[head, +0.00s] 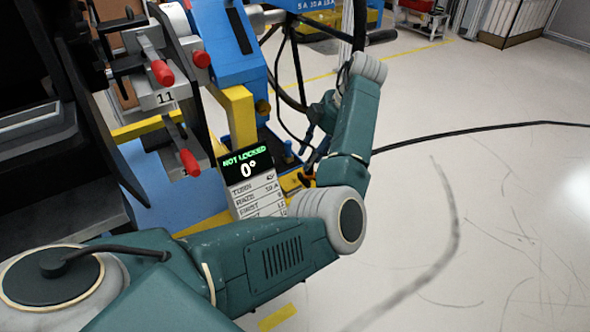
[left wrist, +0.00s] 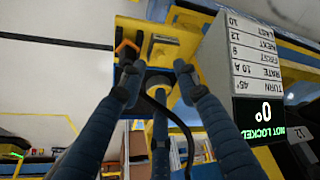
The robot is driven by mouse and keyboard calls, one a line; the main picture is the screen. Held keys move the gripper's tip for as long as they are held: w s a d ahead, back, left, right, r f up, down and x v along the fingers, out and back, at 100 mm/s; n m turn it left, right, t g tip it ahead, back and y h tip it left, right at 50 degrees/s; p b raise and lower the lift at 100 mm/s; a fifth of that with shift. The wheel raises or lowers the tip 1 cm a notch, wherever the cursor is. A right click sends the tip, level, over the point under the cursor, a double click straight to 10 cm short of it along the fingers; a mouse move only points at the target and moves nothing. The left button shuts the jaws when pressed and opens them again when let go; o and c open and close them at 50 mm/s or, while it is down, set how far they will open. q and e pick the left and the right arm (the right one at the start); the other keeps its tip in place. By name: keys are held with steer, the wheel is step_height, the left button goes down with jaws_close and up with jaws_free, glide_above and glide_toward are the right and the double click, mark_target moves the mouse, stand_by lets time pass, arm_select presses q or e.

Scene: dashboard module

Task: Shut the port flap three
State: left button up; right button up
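I cannot make out a flap marked three in either view. My left gripper (head: 308,155) is beside the yellow mount behind the display panel (head: 250,180). In the left wrist view its blue fingers (left wrist: 157,75) are spread apart with nothing held between them. Past the fingertips are a yellow block (left wrist: 180,35) with a small square metallic plate (left wrist: 163,48) and an orange loop (left wrist: 127,48). Whether the fingers touch any of these I cannot tell. The panel reads NOT LOCKED and 0°; it also shows upside down in the left wrist view (left wrist: 258,70). My right gripper is not in view.
Red-handled clamps (head: 162,72) on a unit marked 11 stand at the upper left. A blue machine frame (head: 225,45) rises behind the panel. Dark cables hang near my left wrist, and a black cable (head: 470,130) crosses the floor. The floor at right is mostly clear.

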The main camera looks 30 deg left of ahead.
mark_target(298, 183)
arm_select(q)
steer(key=b+x, duration=0.1)
steer(key=x, duration=0.7)
steer(key=shift+s+a+f, duration=0.1)
steer(key=shift+a+f, duration=0.25)
steer(key=shift+f, duration=0.25)
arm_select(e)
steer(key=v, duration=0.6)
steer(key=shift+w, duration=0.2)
arm_select(q)
steer(key=shift+c, duration=0.5)
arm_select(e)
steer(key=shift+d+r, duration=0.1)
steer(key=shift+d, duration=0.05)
arm_select(q)
steer(key=shift+f+b, duration=0.1)
steer(key=shift+b, duration=0.2)
jaws_close()
